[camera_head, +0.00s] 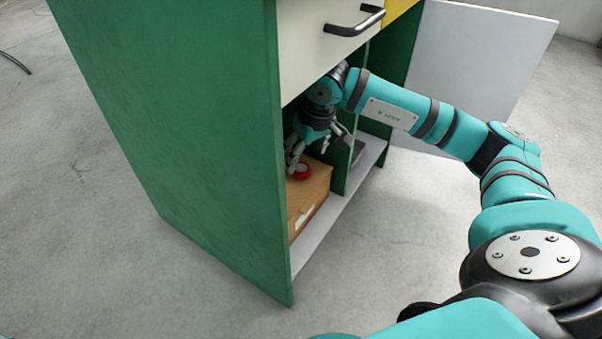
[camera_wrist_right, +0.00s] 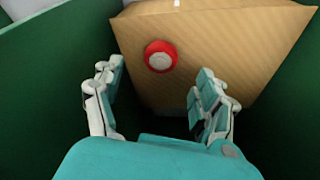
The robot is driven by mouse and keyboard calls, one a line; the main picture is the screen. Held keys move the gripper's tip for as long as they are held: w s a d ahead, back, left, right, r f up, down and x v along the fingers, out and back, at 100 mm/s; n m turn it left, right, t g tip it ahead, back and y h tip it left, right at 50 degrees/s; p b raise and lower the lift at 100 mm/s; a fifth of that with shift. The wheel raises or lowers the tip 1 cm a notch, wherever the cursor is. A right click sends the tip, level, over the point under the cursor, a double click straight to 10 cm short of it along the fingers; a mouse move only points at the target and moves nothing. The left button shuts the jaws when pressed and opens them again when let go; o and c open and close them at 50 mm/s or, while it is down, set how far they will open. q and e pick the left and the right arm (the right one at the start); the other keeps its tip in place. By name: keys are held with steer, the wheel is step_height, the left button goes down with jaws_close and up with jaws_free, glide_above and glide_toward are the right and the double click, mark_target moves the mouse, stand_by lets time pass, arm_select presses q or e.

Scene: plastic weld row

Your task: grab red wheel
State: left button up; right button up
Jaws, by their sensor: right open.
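The red wheel (camera_head: 301,171) has a pale centre and lies on top of a brown box (camera_head: 311,193) inside the green cabinet. In the right wrist view the red wheel (camera_wrist_right: 160,56) shows on the box's top, ahead of the fingers and roughly between their lines. My right gripper (camera_head: 309,150) is inside the cabinet, just above the wheel and box. In the right wrist view my right gripper (camera_wrist_right: 157,90) has its two fingers spread apart with nothing between the tips. My left gripper is not in view.
The green cabinet side panel (camera_head: 190,120) stands close on the left of the gripper. A drawer front with a dark handle (camera_head: 354,22) is above the opening. A green divider (camera_head: 356,160) stands to the right. An open white door (camera_head: 470,65) is behind my arm.

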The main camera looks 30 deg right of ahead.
mark_target(301, 167)
steer(key=b+x, duration=0.3)
steer(key=x, duration=0.2)
steer(key=shift+f+b, duration=0.2)
steer(key=shift+b, duration=0.1)
steer(key=shift+r, duration=0.15)
steer(key=shift+c, duration=0.2)
steer(key=c, duration=1.2)
